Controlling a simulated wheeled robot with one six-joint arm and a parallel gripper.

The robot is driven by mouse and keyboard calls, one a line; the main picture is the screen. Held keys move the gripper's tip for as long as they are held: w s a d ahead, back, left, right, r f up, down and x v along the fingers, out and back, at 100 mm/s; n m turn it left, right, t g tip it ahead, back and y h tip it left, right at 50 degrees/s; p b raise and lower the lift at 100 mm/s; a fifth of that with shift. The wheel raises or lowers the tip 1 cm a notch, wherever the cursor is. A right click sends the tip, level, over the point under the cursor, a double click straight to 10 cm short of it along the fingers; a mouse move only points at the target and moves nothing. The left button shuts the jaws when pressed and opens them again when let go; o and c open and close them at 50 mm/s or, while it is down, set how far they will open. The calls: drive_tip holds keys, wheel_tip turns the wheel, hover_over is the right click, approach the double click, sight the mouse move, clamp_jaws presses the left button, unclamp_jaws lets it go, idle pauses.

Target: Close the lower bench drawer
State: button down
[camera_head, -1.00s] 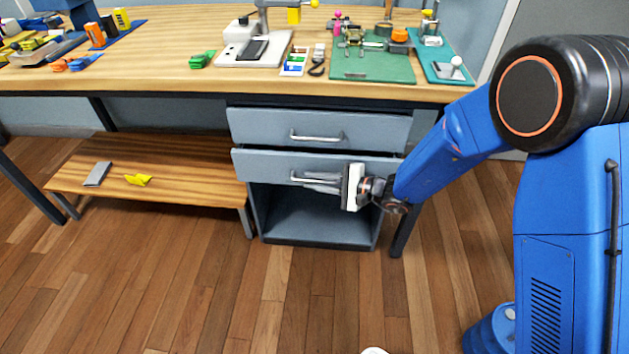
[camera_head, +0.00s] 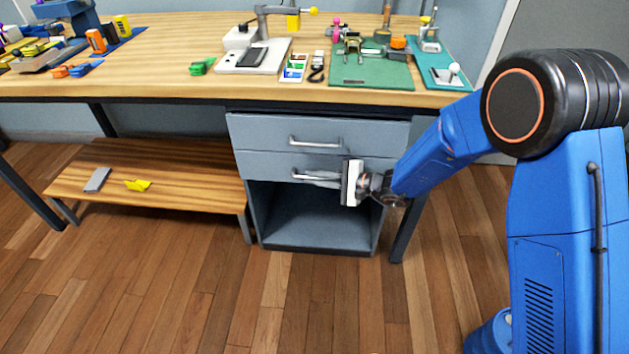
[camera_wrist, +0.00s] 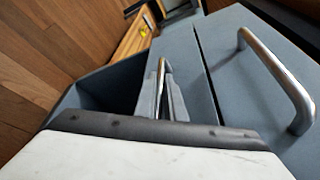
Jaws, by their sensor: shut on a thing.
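The lower bench drawer (camera_head: 262,166) is a grey-blue front under the upper drawer (camera_head: 258,133). Its front looks flush, or nearly flush, with the upper one; a thin seam parts them in the wrist view. My gripper (camera_head: 312,177) reaches in from the right and is shut on the lower drawer's metal handle (camera_head: 297,174). In the wrist view, my fingers (camera_wrist: 168,85) close around this handle (camera_wrist: 160,76), partly hiding it. The lower drawer front (camera_wrist: 180,60) lies just behind the fingers.
The upper drawer's handle (camera_head: 315,142) is close above my gripper; it is large in the wrist view (camera_wrist: 275,75). An open compartment (camera_head: 315,215) lies below. A low wooden shelf (camera_head: 200,204) stands to the left. The worktop (camera_head: 180,75) holds tools and mats. The floor in front is clear.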

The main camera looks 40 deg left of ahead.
drive_tip(key=c, duration=2.1)
unclamp_jaws()
drive_tip(key=shift+w, duration=0.3)
drive_tip(key=v, duration=1.7)
drive_tip(key=shift+s+d+r, duration=0.15)
drive_tip(key=shift+s, duration=0.05)
drive_tip(key=shift+d, duration=0.1)
drive_tip(key=s+d+r+n+h, duration=0.2)
drive_tip(key=s+d+r, duration=0.3)
drive_tip(key=d, duration=0.4)
drive_tip(key=s+d+r+n+h, duration=0.2)
drive_tip(key=s+d+r+h, duration=0.1)
drive_tip(key=d+r, duration=0.55)
drive_tip(key=s+d+r+t+h, duration=0.1)
drive_tip(key=s+d+t+h, duration=0.1)
drive_tip(key=d, duration=1)
drive_tip(key=s+d+r+t+h, duration=0.1)
drive_tip(key=s+d+t+h, duration=0.2)
drive_tip(key=d, duration=0.9)
drive_tip(key=s+d+r+t+h, duration=0.1)
drive_tip(key=s+d+t+h, duration=0.2)
drive_tip(key=d, duration=0.9)
drive_tip(key=shift+s+d+r+h, duration=0.1)
drive_tip(key=shift+s+h, duration=0.45)
drive_tip(key=shift+s, duration=0.6)
drive_tip(key=shift+s+d+h, duration=0.1)
drive_tip(key=shift+s+h, duration=0.45)
drive_tip(key=shift+s, duration=0.6)
